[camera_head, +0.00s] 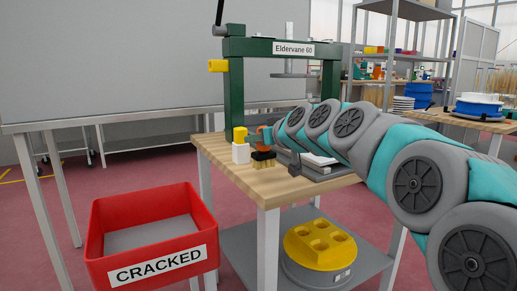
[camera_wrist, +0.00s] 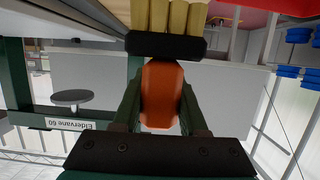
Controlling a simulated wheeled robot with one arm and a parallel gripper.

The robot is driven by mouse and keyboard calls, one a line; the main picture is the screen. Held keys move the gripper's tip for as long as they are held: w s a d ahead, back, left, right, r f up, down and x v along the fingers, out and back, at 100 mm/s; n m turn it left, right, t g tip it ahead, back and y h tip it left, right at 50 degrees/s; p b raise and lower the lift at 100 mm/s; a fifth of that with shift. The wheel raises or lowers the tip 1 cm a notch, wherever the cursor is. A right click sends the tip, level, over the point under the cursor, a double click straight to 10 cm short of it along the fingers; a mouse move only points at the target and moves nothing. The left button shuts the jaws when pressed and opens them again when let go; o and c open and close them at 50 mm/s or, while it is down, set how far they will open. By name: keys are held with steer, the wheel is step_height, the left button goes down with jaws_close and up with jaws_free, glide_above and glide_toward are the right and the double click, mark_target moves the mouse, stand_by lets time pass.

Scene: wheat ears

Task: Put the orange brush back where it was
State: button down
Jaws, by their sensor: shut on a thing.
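The orange brush (camera_wrist: 161,95) has an orange handle, a black block and pale yellow bristles. My gripper (camera_wrist: 160,88) is shut on the orange handle, one dark finger on each side, in the wrist view. In the head view the brush (camera_head: 263,163) is upright with its bristles down, at the near part of the wooden-topped table (camera_head: 275,190). I cannot tell whether the bristles touch the tabletop. My arm comes in from the right and hides part of the table and most of my gripper.
A yellow block on a white block (camera_head: 240,153) stands close left of the brush. A green press frame labelled Eldervane 60 (camera_head: 236,88) rises behind. A grey plate (camera_head: 325,172) lies to the right. A red bin labelled CRACKED (camera_head: 200,190) is at front left.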

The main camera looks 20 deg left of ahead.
steer(key=shift+s+f, duration=0.1)
steer(key=shift+f, duration=1.3)
steer(key=shift+f, duration=0.2)
steer(key=shift+c, duration=2.2)
jaws_free()
